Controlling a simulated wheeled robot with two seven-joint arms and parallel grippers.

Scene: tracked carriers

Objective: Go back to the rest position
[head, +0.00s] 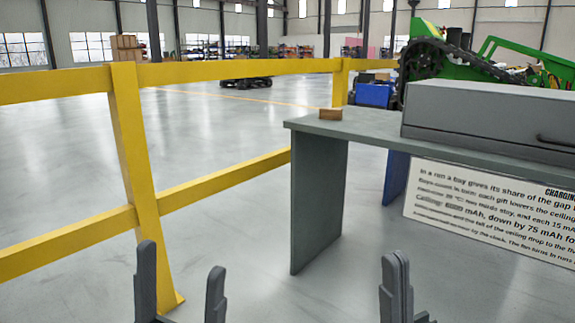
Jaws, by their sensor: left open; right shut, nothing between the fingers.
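My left gripper (180,285) shows at the bottom of the head view, left of the middle. Its two dark grey fingers stand well apart with nothing between them. My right gripper (396,285) shows at the bottom, right of the middle. Its fingers are together and hold nothing. Both grippers point up in the picture, low in front of me, and the grey bench (322,205) stands beyond them. Neither touches anything that I can see.
A yellow railing (130,150) runs across the left and behind the bench. On the bench are a small brown block (330,114) and a grey drawer box (480,112). A printed sign (490,212) is below the bench top. A green tracked machine (425,60) stands behind.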

